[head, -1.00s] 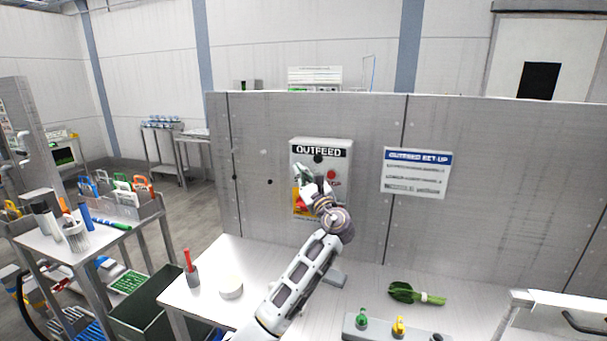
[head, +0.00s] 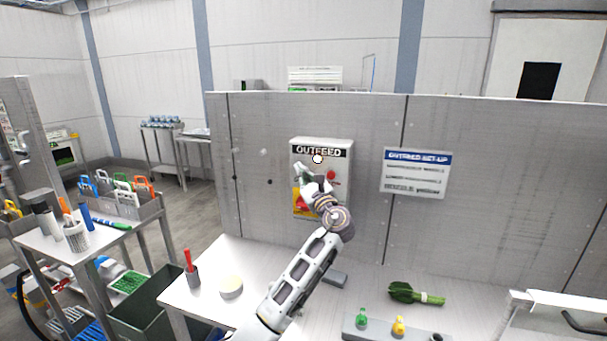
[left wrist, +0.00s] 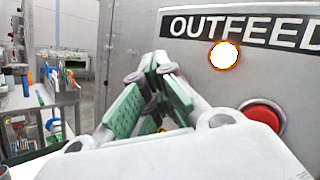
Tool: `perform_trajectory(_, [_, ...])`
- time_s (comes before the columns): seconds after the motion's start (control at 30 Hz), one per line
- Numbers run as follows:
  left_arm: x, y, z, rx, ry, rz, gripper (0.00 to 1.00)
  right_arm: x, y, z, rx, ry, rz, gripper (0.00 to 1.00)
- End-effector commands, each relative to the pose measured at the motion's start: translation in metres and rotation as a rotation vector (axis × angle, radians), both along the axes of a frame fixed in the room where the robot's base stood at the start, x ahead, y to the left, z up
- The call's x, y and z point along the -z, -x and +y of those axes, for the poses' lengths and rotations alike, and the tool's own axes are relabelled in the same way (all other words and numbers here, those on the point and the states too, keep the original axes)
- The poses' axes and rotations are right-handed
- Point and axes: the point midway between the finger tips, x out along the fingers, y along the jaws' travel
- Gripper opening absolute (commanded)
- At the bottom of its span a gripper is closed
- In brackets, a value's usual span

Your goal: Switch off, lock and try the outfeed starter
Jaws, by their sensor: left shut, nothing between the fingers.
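The outfeed starter (head: 343,160) is a grey box with a black OUTFEED label on the upright panel. Its round lamp (head: 317,159) glows white, and the lamp also shows in the left wrist view (left wrist: 224,55). A red button (head: 331,175) sits at its right and shows in the left wrist view (left wrist: 263,115). A yellow-and-red switch (head: 298,203) is low on the box, partly hidden by my arm. My left gripper (head: 299,168) is shut and empty in front of the box's left side. Its green-padded fingers cover what lies behind; contact cannot be told. My right gripper is not in view.
Coloured padlocks stand in a rack (head: 150,206) on the left cart. A set-up sign (head: 416,173) hangs right.

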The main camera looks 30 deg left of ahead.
Motion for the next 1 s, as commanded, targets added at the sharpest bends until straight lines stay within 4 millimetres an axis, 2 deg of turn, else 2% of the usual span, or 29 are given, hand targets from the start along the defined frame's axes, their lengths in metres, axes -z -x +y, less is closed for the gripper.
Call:
perform_trajectory(0.47, [0.000, 0.000, 0.000, 0.000, 0.001, 0.001, 0.00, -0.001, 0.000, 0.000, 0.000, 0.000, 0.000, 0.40])
perform_trajectory(1.0, [0.001, 0.016, -0.003, 0.000, 0.000, 0.000, 0.00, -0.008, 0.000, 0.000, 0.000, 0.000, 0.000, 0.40])
